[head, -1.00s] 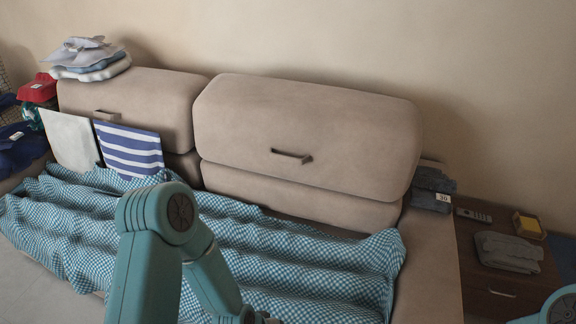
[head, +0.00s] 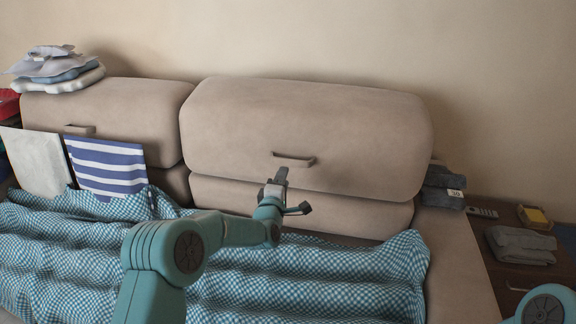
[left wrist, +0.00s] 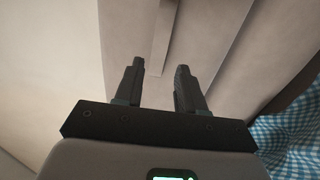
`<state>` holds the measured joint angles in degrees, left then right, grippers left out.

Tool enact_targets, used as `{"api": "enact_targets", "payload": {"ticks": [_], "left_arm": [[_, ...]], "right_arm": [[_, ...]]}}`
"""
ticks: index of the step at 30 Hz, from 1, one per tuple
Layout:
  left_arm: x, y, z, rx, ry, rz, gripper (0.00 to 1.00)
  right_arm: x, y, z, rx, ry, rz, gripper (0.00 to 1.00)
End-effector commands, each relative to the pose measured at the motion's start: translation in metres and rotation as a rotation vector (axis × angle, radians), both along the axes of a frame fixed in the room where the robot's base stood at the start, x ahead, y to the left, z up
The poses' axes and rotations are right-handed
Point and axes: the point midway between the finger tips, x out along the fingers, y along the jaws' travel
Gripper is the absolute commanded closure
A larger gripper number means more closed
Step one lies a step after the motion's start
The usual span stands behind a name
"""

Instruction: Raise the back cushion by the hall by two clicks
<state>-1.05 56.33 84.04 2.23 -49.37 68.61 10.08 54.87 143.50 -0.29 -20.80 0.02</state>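Two beige back cushions stand along the sofa: a right one (head: 310,125) and a left one (head: 120,115). I cannot tell from the frames which is by the hall. The right cushion has a strap-like handle (head: 294,160) low on its front; the left has a similar one (head: 79,130). My left gripper (head: 291,192) is open and empty, just below and in front of the right cushion's handle. My right gripper is out of view.
A blue checked cover (head: 330,275) lies on the seat. Folded clothes (head: 58,70) sit on the left cushion, with a striped cloth (head: 107,165) below. Dark folded cloths (head: 443,187) lie right of the right cushion. A side table (head: 510,272) stands at the right.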

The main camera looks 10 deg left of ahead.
Motion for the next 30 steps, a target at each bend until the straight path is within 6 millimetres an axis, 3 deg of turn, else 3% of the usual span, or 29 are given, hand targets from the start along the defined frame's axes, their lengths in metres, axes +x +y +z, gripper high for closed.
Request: {"api": "enact_targets", "payload": {"ticks": [6,15,30], "left_arm": [[0.036,-0.003,-0.001,0.001,-0.001,-0.001,0.61],[0.070,-0.002,-0.003,0.001,0.000,-0.001,0.61],[0.080,0.001,-0.002,0.002,0.001,-0.001,0.61]], "right_arm": [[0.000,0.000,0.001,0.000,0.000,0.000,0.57],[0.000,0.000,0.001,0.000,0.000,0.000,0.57],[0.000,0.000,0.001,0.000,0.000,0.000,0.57]]}}
